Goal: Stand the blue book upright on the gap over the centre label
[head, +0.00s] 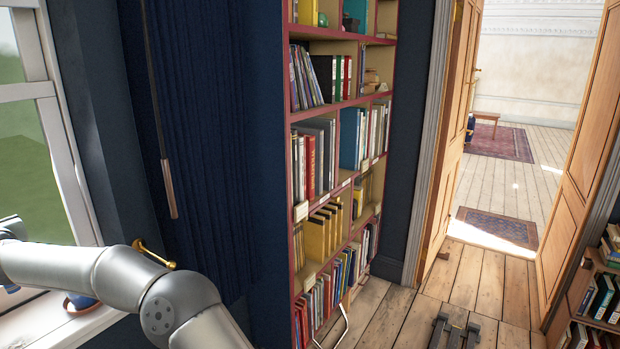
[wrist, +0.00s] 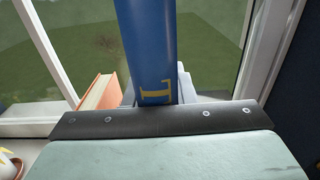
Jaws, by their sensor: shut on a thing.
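The blue book (wrist: 147,45) shows in the wrist view as a spine with yellow lettering, rising upright in the picture past the top edge. My gripper (wrist: 156,93) is shut on its lower part; grey finger parts show at its sides.
An orange book (wrist: 98,92) leans left of the blue book by the window. A window sill (head: 75,335) lies under my arm. Books crowd the shelves. An open wooden door (head: 455,125) is right of the bookshelf, with bare floor (head: 385,310) in front.

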